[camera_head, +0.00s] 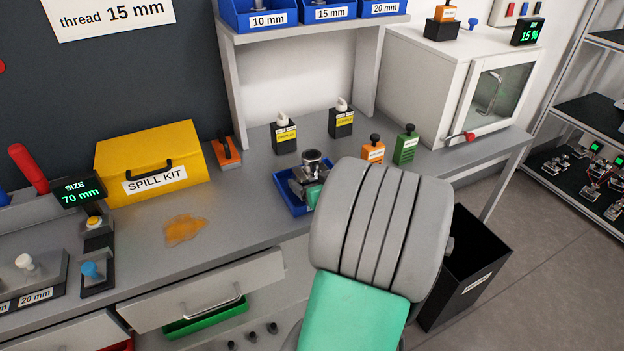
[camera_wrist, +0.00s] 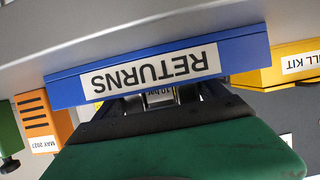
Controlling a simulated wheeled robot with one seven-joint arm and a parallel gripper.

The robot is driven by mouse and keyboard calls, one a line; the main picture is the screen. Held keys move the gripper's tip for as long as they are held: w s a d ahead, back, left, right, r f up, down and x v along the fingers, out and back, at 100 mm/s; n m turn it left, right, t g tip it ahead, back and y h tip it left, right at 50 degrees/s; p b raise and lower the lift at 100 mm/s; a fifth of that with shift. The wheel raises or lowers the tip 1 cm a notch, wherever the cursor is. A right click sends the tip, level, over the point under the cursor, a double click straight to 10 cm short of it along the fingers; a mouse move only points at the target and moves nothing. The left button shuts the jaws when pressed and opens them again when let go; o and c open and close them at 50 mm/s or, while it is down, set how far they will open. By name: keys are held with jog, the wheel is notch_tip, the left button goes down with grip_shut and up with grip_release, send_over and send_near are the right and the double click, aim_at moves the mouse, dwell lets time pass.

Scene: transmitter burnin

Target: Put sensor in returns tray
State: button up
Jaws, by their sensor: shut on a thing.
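The blue returns tray (camera_head: 291,201) is on the grey bench, partly behind my arm in the head view. Its front wall with the RETURNS label (camera_wrist: 155,74) spans the wrist view, upside down. The sensor (camera_head: 312,157), a metal piece with a round silver top, is upright within the tray's outline. I cannot tell whether it touches the tray floor. In the wrist view only its small label (camera_wrist: 160,97) shows, behind the tray wall. My gripper (camera_wrist: 162,103) is shut on the sensor at the tray; in the head view my arm mostly hides it.
Orange (camera_head: 373,151) and green (camera_head: 406,146) blocks stand right of the tray. Two black yellow-labelled units (camera_head: 284,134) stand behind it. A yellow spill kit (camera_head: 151,166) and an orange puddle (camera_head: 184,230) are to the left. A drawer (camera_head: 205,290) is open below. A black bin (camera_head: 470,265) stands right.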

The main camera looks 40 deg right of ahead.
jog(key=o, duration=2)
jog(key=shift+c, duration=0.2)
jog(key=shift+r+p, duration=0.25)
jog(key=shift+p, duration=0.1)
jog(key=v, duration=1)
jog(key=shift+s+b, duration=0.3)
jog(key=shift+s, duration=0.05)
jog(key=shift+s+a+r, duration=0.25)
jog(key=shift+s+a, duration=0.05)
jog(key=shift+s, duration=0.25)
